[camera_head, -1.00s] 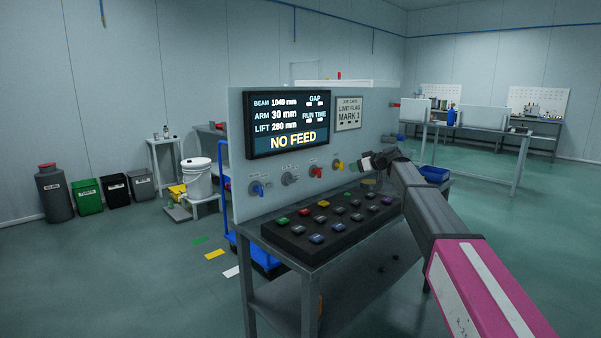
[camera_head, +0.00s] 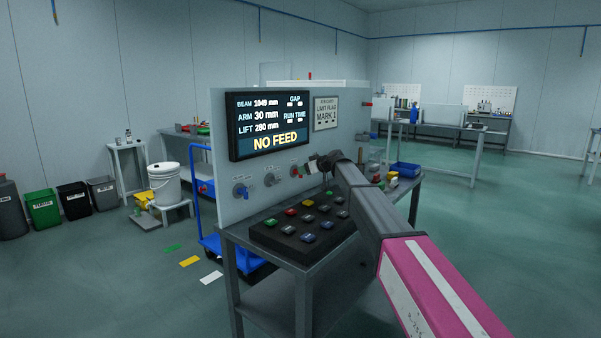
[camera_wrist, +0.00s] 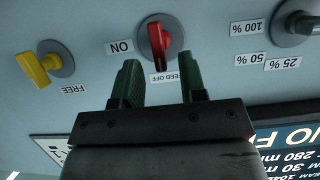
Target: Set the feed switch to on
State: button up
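The feed switch is a red knob (camera_wrist: 159,42) on the grey panel. In the wrist view, which looks upside down, its handle lines up with the FEED OFF label (camera_wrist: 174,77), and the ON label (camera_wrist: 121,46) is to its left. The red knob (camera_head: 295,171) also shows in the head view. My gripper (camera_wrist: 158,75) is open, with its two green fingers on either side of the switch's line and apart from the knob. In the head view my gripper (camera_head: 311,166) is just right of the red knob. The display (camera_head: 270,126) reads NO FEED.
A yellow knob (camera_wrist: 41,69) labelled FREE and a grey dial (camera_wrist: 296,24) with percent labels flank the switch. A black button box (camera_head: 300,226) sits on the bench below. A blue knob (camera_head: 243,192) is at the panel's left.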

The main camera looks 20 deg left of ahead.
jog(key=shift+x, duration=1.45)
grip_shut()
